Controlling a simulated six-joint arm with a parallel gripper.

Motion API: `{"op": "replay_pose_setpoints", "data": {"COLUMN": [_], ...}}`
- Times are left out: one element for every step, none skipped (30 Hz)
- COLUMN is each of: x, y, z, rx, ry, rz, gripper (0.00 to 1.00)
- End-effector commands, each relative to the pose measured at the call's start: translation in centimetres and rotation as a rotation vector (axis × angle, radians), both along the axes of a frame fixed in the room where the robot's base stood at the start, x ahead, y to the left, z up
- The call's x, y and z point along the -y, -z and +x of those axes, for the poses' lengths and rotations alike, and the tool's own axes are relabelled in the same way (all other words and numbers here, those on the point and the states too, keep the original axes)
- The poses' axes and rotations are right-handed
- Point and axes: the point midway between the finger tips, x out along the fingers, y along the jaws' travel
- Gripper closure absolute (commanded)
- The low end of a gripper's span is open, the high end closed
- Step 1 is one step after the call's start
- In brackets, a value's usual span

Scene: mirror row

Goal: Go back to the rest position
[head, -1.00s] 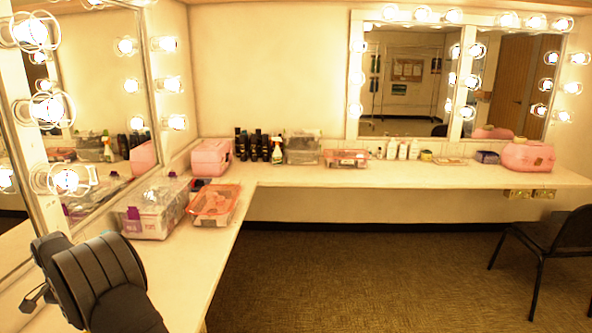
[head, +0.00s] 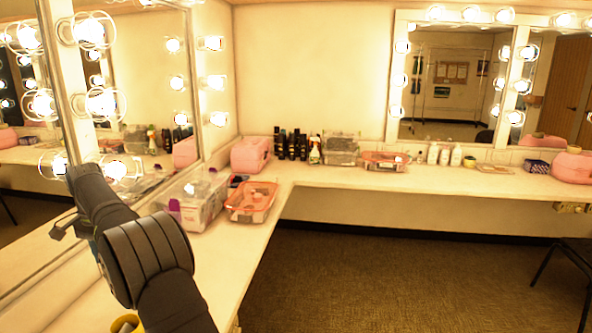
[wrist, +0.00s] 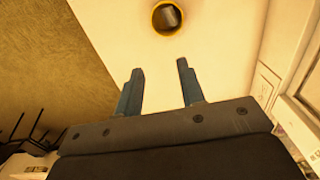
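My gripper (wrist: 160,65) shows in the wrist view with its two blue-grey fingers apart and nothing between them. It is over the pale counter (wrist: 215,50). A yellow-rimmed round container (wrist: 168,18) with a dark, grey-topped thing inside lies beyond the fingertips, apart from them. In the head view, part of a yellow round thing (head: 127,323) shows at the bottom edge beside my arm. My arm rises at the left of the head view, and its links hide the finger gap there.
A clear box (head: 198,205) and an orange-rimmed tray (head: 250,203) stand on the left counter beyond my arm. A pink case (head: 251,155) and dark bottles (head: 292,145) stand in the corner. A bulb-lined mirror (head: 140,60) borders the left side. Open floor (head: 400,275) lies right.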

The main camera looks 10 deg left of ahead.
Motion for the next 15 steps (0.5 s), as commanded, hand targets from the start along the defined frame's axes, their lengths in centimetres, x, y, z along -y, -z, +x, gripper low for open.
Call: {"op": "replay_pose_setpoints", "data": {"x": [0.0,0.0,0.1,0.1,0.1,0.1,0.1,0.1,0.1,0.0,0.0,0.1,0.1,0.0,0.1], "y": [-1.1,-1.3,0.2,0.9,1.5,2.2,2.9,3.5,4.3,4.9,5.5,6.4,7.0,7.6,8.4], "z": [0.0,0.0,0.0,0.0,-0.1,-0.1,0.0,0.0,0.0,0.0,0.0,0.0,0.0,0.0,0.0], "rx": [0.002,0.001,-0.003,-0.003,-0.003,-0.003,-0.003,-0.002,-0.002,-0.003,-0.003,-0.003,-0.003,-0.002,-0.003], "ry": [0.000,0.000,0.000,0.000,0.000,0.000,0.000,0.000,0.000,0.000,0.000,0.000,0.000,0.000,0.000], "rz": [0.003,0.001,-0.005,-0.005,-0.005,-0.004,-0.004,-0.004,-0.003,-0.004,-0.004,-0.004,-0.004,-0.003,-0.004], "gripper": [0.64,0.64,0.64,0.64,0.64,0.64,0.64,0.64,0.64,0.64,0.64,0.64,0.64,0.64,0.64]}}
